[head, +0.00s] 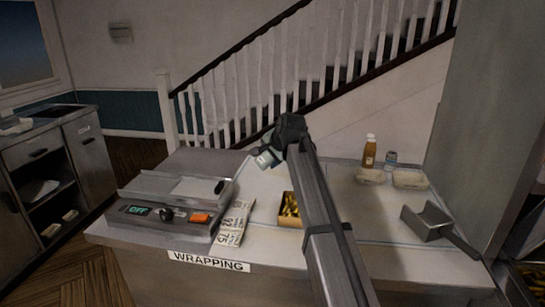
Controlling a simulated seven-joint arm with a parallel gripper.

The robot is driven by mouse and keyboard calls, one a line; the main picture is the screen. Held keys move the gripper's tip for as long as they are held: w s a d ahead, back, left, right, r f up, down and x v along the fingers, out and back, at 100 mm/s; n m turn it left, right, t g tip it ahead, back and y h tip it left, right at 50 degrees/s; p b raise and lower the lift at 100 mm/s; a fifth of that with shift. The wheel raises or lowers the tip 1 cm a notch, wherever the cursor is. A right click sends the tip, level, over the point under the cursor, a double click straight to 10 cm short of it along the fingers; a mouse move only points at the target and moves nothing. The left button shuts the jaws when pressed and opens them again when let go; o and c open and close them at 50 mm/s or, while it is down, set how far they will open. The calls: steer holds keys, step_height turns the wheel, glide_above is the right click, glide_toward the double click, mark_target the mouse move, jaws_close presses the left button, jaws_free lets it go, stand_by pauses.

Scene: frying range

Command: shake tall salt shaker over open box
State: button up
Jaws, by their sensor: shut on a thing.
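The open box (282,220) stands on the counter near the middle, with yellow-brown chips (290,205) inside. My arm crosses in front of its right side and hides part of it. My gripper (270,152) is up and to the left of the box, above the counter. It is shut on a small pale thing (265,160), which appears to be the tall salt shaker. The shaker is mostly hidden by the dark gripper body, and its tilt is hard to tell.
A wrapping station (165,205) and printed paper (233,222) lie left of the box. A metal scoop (427,222) lies at the right.

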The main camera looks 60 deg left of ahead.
steer(key=n+t, duration=0.1)
steer(key=n, duration=0.1)
steer(key=a+n+t, duration=0.1)
steer(key=f+n+y, duration=0.1)
steer(key=n, duration=0.1)
steer(key=shift+s+a+n+t, duration=0.25)
steer(key=shift+s+n+t, duration=0.05)
steer(key=shift+s+t, duration=0.1)
steer(key=n+y, duration=0.1)
steer(key=n, duration=0.1)
steer(key=a+n+t, duration=0.1)
steer(key=n, duration=0.1)
steer(key=shift+s+a+f+y, duration=0.1)
steer(key=shift+a+f+y, duration=0.1)
steer(key=shift+y, duration=0.2)
steer(key=shift+r, duration=0.1)
